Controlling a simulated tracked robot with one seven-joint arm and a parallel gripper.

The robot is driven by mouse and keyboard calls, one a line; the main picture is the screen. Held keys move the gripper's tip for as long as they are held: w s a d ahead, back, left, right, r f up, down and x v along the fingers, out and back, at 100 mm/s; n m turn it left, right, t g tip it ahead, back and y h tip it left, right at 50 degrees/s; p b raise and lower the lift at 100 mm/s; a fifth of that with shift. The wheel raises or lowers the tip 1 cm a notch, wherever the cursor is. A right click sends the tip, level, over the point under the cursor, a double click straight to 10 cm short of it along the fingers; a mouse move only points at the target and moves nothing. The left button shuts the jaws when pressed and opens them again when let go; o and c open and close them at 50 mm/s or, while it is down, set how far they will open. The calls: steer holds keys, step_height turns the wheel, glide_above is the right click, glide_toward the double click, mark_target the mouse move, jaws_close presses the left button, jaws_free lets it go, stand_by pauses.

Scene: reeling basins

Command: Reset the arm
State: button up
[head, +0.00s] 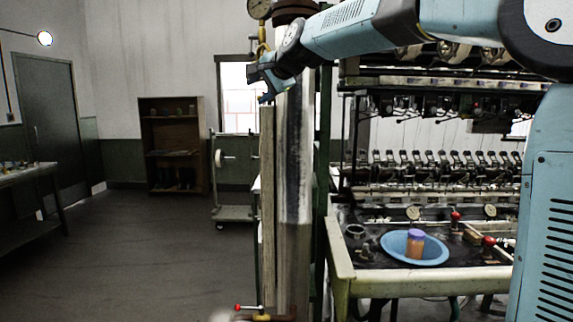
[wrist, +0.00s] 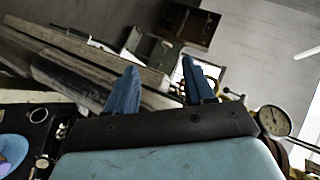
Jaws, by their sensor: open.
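My arm is light blue and reaches from the right across the top of the head view. My gripper (head: 264,83) is at its end, raised high beside a vertical pipe and wooden post. In the wrist view my gripper (wrist: 158,88) shows two blue fingers spread apart with nothing between them. Beyond the fingertips are the post, the floor and a distant cabinet.
A pale pipe (head: 293,160) and a wooden post (head: 267,190) stand close to my gripper. A gauge (wrist: 273,121) is near it. A blue bowl (head: 396,251) with an orange and purple jar (head: 415,243) sits on the machine's bench. Open floor (head: 150,250) lies left.

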steer(key=s+d+f+n+g+h, duration=0.1)
steer(key=s+d+f+n+h, duration=0.2)
steer(key=f, duration=0.4)
steer(key=s+d+f+g+h, duration=0.1)
steer(key=s+d+f+h, duration=0.1)
steer(key=s+f, duration=0.35)
steer(key=s+d+f+n+g+h, duration=0.1)
steer(key=s+d+f, duration=0.4)
steer(key=s+d, duration=0.3)
steer(key=s+d+f+n+g+h, duration=0.1)
steer(key=s+d+f, duration=0.4)
steer(key=s+d, duration=0.4)
steer(key=s+d+f+n+g+h, duration=0.1)
steer(key=s+d+f, duration=0.4)
steer(key=s+d, duration=0.3)
steer(key=s, duration=0.3)
steer(key=shift+s+d+f, duration=0.3)
steer(key=shift+d, duration=0.05)
